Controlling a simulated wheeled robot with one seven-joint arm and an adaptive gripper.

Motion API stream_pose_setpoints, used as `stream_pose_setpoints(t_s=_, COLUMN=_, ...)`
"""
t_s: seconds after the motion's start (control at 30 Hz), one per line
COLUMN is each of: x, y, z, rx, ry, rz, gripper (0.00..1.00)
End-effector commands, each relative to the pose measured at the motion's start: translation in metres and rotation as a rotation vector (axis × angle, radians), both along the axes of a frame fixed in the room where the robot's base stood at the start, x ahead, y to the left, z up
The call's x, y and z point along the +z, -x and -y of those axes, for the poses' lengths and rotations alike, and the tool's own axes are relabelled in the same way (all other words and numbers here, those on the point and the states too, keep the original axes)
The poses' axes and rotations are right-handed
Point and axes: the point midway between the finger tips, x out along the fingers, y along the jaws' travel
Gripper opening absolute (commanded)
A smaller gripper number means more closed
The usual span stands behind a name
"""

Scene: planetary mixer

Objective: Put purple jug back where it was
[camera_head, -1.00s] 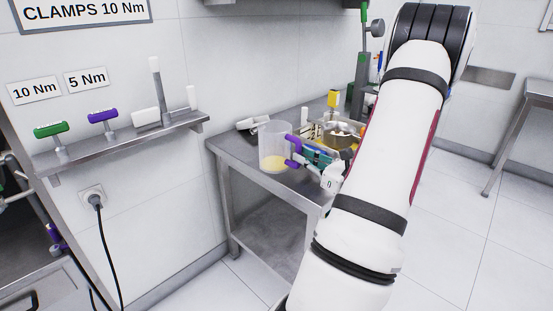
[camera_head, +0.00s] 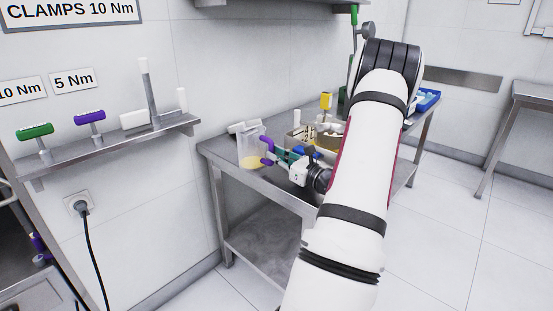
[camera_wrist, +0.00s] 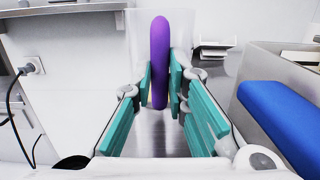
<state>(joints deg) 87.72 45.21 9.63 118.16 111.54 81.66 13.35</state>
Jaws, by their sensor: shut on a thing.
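The purple jug (camera_head: 250,147) is a clear beaker with a purple handle and some yellow content at its bottom. It looks upright over the left end of the steel table (camera_head: 222,150); I cannot tell whether its base touches the top. My gripper (camera_head: 274,158) comes from the right and is shut on the purple handle. In the wrist view the teal fingers of my gripper (camera_wrist: 161,80) press on both sides of the handle (camera_wrist: 160,50). The clear jug wall (camera_wrist: 135,40) shows faintly behind it.
A metal container (camera_head: 302,134) and a yellow-topped item (camera_head: 326,102) stand right of the jug. A pale object (camera_head: 243,126) lies behind it by the wall. A blue tray (camera_head: 428,98) is at the far right. A wall shelf (camera_head: 115,147) holds the green and purple clamps.

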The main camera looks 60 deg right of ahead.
Motion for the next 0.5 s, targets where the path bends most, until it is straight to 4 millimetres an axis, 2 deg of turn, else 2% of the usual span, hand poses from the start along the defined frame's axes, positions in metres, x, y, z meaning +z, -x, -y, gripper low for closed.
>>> stream_pose_setpoints(t_s=0.3, x=-0.0015, y=0.0000, z=0.0002, rx=0.000, ry=0.002, rz=0.000, gripper=0.00)
stream_pose_setpoints(t_s=0.33, x=-0.0011, y=0.0002, z=0.0002, rx=0.000, ry=0.002, rz=0.000, gripper=0.21)
stream_pose_setpoints(t_s=0.4, x=-0.0008, y=0.0002, z=0.0002, rx=0.000, ry=0.002, rz=0.000, gripper=0.34)
stream_pose_setpoints(t_s=0.5, x=-0.0007, y=0.0002, z=0.0002, rx=0.000, ry=0.002, rz=0.000, gripper=0.34)
